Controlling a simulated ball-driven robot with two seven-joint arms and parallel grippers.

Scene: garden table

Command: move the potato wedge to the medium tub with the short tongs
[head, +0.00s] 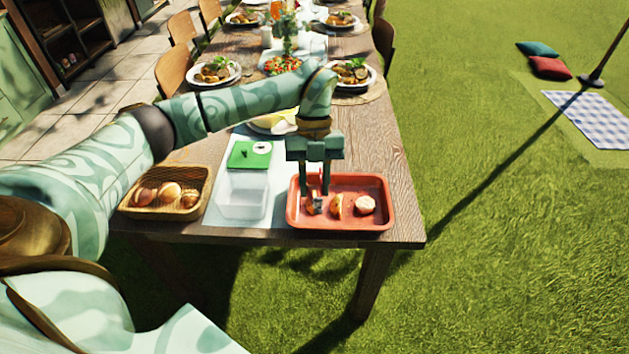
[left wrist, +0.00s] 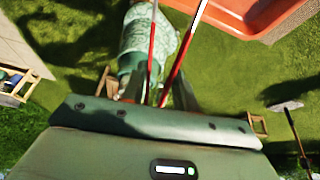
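My left gripper (head: 316,188) points down over the left part of the red tray (head: 381,221). In the left wrist view, the short tongs (left wrist: 174,74) show as two red arms between my fingers, spread a little apart. The tray holds a brownish piece (head: 317,206) under the gripper, an orange-brown wedge-like piece (head: 337,205) in the middle and a round pale-pink piece (head: 365,204). I cannot tell for sure which is the potato wedge, or whether the tongs touch one. A clear, seemingly empty tub (head: 243,197) stands left of the tray. My right gripper is not in view.
A wicker basket (head: 201,207) with several brown, rounded items stands left of the tub. A green lid-like square (head: 250,154) lies behind the tub. Plates of food (head: 218,72) fill the table farther back. The tray stands close to the table's front edge.

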